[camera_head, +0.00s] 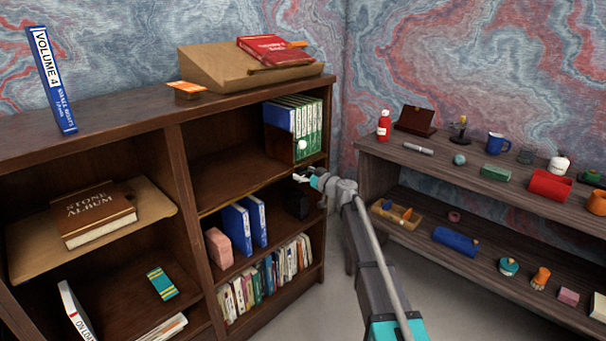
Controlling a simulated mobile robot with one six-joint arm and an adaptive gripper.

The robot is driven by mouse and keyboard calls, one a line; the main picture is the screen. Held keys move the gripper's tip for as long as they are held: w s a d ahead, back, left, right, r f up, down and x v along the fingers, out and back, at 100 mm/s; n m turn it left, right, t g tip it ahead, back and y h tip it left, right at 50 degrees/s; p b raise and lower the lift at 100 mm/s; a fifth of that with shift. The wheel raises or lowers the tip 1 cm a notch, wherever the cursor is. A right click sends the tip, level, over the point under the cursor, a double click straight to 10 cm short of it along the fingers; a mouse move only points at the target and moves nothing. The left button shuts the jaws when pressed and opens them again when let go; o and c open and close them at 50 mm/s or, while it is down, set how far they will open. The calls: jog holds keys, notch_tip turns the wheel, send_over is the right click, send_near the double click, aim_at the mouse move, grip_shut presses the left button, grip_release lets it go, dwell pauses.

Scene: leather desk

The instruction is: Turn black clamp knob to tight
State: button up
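My gripper (303,177) is at the right end of the dark bookcase (182,165), close to the front edge of its middle shelf board. It is small in the view, and I cannot tell whether its fingers are open or shut, or whether they touch anything. I cannot clearly make out a black clamp knob. A black object (297,204) stands in the compartment just below my gripper, right of the blue binders; its shape is too dark to tell. A small pale round knob (302,144) shows above my gripper, before the green-and-white books.
Blue binders (236,222) and a pink block (218,247) stand left of the black object. A slanted wooden stand (215,70) with a red book (272,48) is on top. A side shelf (465,170) with many small items is at right.

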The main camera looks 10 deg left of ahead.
jog(key=c, duration=0.9)
jog(key=shift+w+m, duration=0.1)
jog(key=shift+m, duration=0.4)
jog(key=m, duration=0.3)
jog(key=shift+d+m, duration=0.1)
jog(key=shift+m, duration=0.3)
jog(key=m, duration=0.4)
jog(key=shift+w+d+f, duration=0.1)
jog(key=m, duration=0.5)
jog(key=shift+f, duration=0.1)
jog(key=shift+w+m, duration=0.1)
jog(key=shift+m, duration=1.8)
